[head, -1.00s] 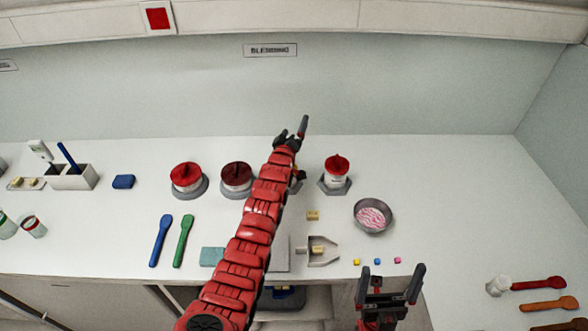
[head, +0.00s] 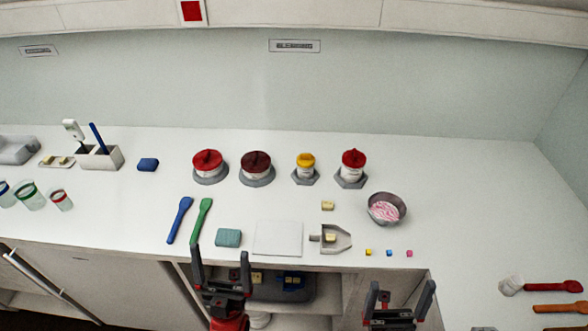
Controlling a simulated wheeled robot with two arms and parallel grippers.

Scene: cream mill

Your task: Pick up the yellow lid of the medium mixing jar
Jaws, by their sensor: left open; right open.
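The yellow lid (head: 306,159) sits on a small white jar (head: 305,173), which stands on a grey hexagonal base at the back of the counter. My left gripper (head: 221,267) is open and empty, low at the counter's front edge, well in front and left of the yellow lid. My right gripper (head: 399,302) is open and empty below the front edge, to the right.
A white mat (head: 278,238), scoop (head: 333,238), teal block (head: 228,238), and blue (head: 179,220) and green (head: 202,220) spatulas lie near the front. A bowl (head: 386,208) with pink contents sits right.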

